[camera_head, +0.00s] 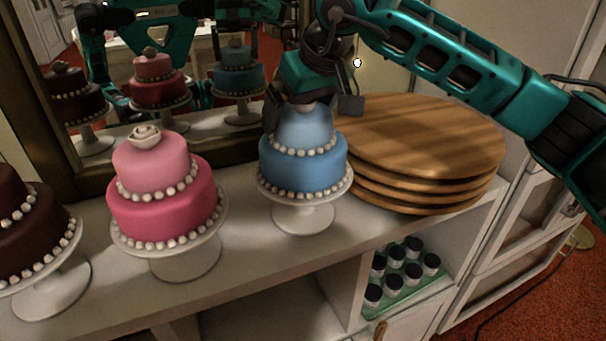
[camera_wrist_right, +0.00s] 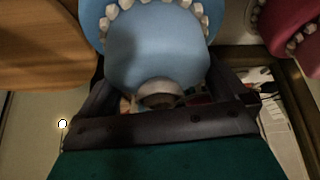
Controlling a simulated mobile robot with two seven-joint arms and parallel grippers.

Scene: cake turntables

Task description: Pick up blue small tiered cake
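The blue small tiered cake (camera_head: 303,159) has two tiers with white bead rims and stands upright on a white cake stand (camera_head: 304,218). My right gripper (camera_head: 311,107) comes down over its top, fingers open on either side of the upper tier. In the head view a gap shows between the right-hand finger and the cake. In the right wrist view the blue cake (camera_wrist_right: 158,50) sits between the fingers (camera_wrist_right: 160,85); contact is unclear there. The gripper hides most of the cake's top ornament. My left gripper is seen only as part of a mirror reflection at most.
A pink tiered cake (camera_head: 160,194) and a dark brown cake (camera_head: 22,240) stand to the left on the white shelf (camera_head: 245,262). Stacked round wooden boards (camera_head: 425,140) lie close on the right. A framed mirror (camera_head: 115,137) stands behind. Black-lidded jars (camera_head: 393,273) sit below.

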